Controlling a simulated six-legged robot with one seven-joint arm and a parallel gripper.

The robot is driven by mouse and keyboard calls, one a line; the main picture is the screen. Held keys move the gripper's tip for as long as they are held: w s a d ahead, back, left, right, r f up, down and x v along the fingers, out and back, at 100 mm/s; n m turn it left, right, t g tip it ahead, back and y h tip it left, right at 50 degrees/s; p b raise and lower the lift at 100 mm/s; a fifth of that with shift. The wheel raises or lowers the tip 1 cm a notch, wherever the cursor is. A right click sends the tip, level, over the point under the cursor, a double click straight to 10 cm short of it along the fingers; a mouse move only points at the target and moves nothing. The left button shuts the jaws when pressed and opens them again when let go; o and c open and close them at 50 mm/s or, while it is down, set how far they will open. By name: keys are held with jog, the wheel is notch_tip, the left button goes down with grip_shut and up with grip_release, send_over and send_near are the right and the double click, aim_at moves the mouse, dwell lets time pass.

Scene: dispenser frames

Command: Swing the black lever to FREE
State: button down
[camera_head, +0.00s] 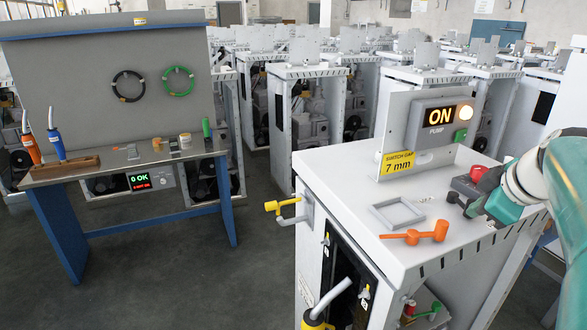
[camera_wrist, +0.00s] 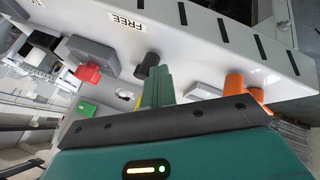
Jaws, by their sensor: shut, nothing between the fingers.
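The black lever's knob (camera_head: 454,197) stands on the top of the near white cabinet, below the red button. In the wrist view the black knob (camera_wrist: 147,62) shows just past my fingertips; most of the lever is hidden. My gripper (camera_head: 472,209) reaches in from the right, close beside the knob. In the wrist view its green fingers (camera_wrist: 157,84) are shut together with nothing between them. I cannot tell whether they touch the knob. A FREE label (camera_wrist: 127,20) is on the cabinet top, a little beyond the knob in the wrist view.
A red button (camera_head: 479,173) on a grey box stands close behind the lever. An orange lever (camera_head: 415,235) lies near the front edge. A grey frame (camera_head: 397,214) sits left of my gripper. The PUMP panel (camera_head: 440,122) reads ON. A yellow-tipped handle (camera_head: 283,205) sticks out left.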

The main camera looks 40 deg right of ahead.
jog(key=shift+s+d, duration=0.45)
jog(key=shift+w+a, duration=0.5)
jog(key=shift+w, duration=0.05)
jog(key=shift+s+d, duration=0.25)
jog(key=shift+d, duration=0.15)
jog(key=shift+w+a, duration=0.2)
jog(key=shift+w, duration=0.65)
jog(key=shift+s+d, duration=0.1)
jog(key=shift+d, duration=0.1)
jog(key=shift+a, duration=0.1)
jog(key=shift+w, duration=0.2)
jog(key=shift+s, duration=0.2)
jog(key=shift+w, duration=0.2)
